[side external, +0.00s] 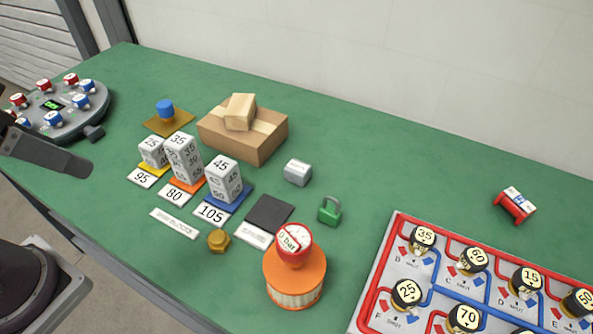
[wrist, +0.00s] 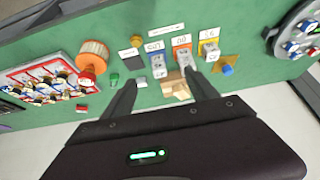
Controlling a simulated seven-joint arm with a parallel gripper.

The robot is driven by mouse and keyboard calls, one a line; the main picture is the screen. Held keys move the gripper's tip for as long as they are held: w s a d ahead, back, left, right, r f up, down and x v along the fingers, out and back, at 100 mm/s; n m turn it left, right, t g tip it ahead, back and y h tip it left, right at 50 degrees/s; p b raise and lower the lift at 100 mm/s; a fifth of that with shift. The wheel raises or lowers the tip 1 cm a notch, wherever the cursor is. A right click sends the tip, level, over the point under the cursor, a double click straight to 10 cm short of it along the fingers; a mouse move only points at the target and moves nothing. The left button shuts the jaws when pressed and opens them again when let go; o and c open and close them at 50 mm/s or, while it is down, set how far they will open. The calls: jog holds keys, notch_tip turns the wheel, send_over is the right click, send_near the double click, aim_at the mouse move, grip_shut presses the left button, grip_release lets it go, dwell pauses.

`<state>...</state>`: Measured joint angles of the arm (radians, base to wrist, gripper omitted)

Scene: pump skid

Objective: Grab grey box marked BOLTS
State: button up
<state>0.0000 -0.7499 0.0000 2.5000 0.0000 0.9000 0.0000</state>
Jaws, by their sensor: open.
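A small grey box (side external: 298,172) lies on the green table, right of the cardboard box, in the side view. I cannot read any marking on it. It shows small and pale in the wrist view (wrist: 142,83), just right of the left finger's tip. My gripper (wrist: 160,78) is open and empty in the wrist view, its two dark fingers spread apart. It is held back from the objects, with no contact visible. In the side view a dark part of my arm shows at the left edge; the fingertips cannot be made out there.
A cardboard box (side external: 243,134) with a smaller carton on top stands left of the grey box. Numbered grey blocks (side external: 224,179), a dark square pad (side external: 269,214), a green padlock (side external: 329,211) and an orange-topped drum (side external: 295,272) are near. Table behind the grey box is clear.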

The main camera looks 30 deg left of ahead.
jog(key=shift+o, duration=0.9)
